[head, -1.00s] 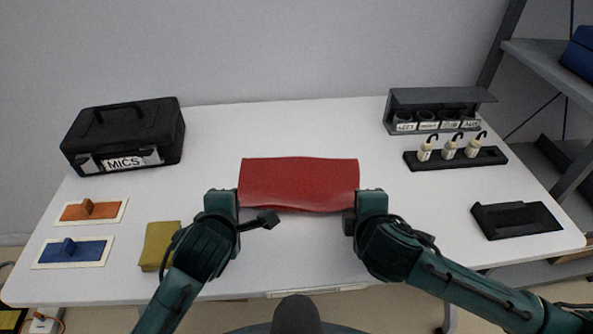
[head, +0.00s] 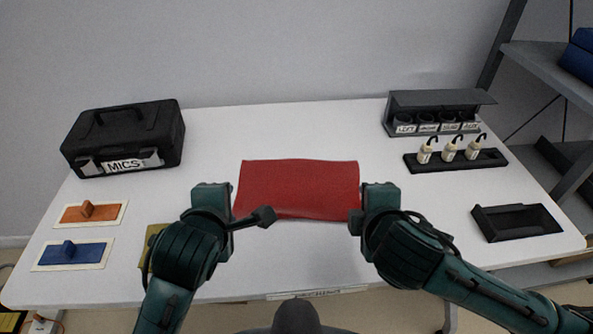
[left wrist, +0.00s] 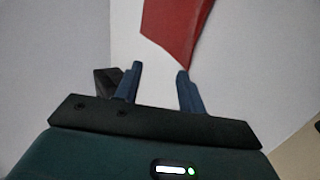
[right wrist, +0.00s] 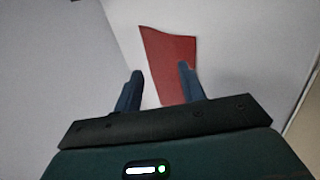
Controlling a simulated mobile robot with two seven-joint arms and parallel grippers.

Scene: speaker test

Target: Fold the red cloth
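The red cloth (head: 297,188) lies spread on the middle of the white table, a wide rectangle with a slightly wavy near edge. I cannot tell how many layers it has. My left gripper (head: 213,196) is beside its left edge. In the left wrist view the left fingers (left wrist: 159,69) are apart with nothing between them, and part of the cloth (left wrist: 178,28) shows beyond them. My right gripper (head: 380,196) is just right of the cloth. In the right wrist view its fingers (right wrist: 160,70) are apart, with the cloth (right wrist: 168,55) beyond them.
A black MICS case (head: 125,137) stands back left. Orange (head: 90,212) and blue (head: 72,253) handled blocks on pale plates and a partly hidden olive cloth (head: 150,240) are at left. A dark labelled rack (head: 437,97), small bottles on a black tray (head: 490,160) and a black holder (head: 515,224) are at right.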

